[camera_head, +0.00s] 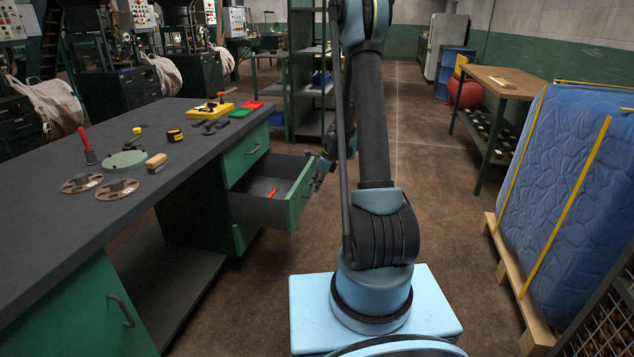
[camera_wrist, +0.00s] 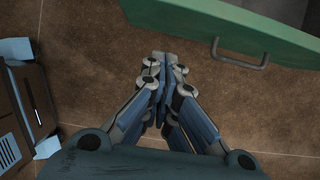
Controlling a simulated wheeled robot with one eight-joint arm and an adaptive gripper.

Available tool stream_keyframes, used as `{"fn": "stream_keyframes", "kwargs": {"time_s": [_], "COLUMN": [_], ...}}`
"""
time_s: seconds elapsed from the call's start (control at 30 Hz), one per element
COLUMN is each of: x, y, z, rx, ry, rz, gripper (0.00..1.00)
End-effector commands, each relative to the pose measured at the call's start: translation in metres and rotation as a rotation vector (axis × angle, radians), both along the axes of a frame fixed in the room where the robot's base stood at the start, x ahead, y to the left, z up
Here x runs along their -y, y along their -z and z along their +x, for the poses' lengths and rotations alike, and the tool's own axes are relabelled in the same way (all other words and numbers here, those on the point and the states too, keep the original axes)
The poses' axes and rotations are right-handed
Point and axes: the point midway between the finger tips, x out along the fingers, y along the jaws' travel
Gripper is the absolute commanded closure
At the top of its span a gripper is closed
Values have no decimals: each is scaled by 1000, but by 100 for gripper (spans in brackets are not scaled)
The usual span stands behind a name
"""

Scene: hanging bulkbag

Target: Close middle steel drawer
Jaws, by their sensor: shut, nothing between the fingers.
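The middle steel drawer (camera_head: 301,197) has a green front and sticks out of the dark-topped workbench, open. A small red item (camera_head: 272,193) lies inside it. In the head view my gripper (camera_head: 322,172) is beside the open drawer's front, partly hidden by my arm. In the wrist view my gripper (camera_wrist: 164,62) has its fingers together and empty, over brown floor. A green drawer front (camera_wrist: 215,25) with a grey handle (camera_wrist: 240,60) is ahead and to the right, apart from the fingertips in the picture.
The workbench top (camera_head: 200,165) carries discs, a brush, a tape measure and coloured trays. A shelf rack (camera_head: 308,90) stands behind the drawer. A blue wrapped stack (camera_head: 570,180) on a wooden pallet (camera_head: 515,285) is at right. The floor aisle behind my arm is clear.

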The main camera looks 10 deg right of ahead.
Motion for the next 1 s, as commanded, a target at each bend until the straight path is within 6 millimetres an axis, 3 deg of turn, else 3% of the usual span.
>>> {"fn": "stream_keyframes", "kwargs": {"time_s": [0.27,0.4,0.6,1.0], "x": [-13,-33,-47,-50], "y": [34,33,32,32], "z": [5,11,16,18], "rx": [0,1,0,0], "ry": [-2,-4,-2,-1], "rz": [0,0,-1,0], "gripper": [100,100,100,100]}}
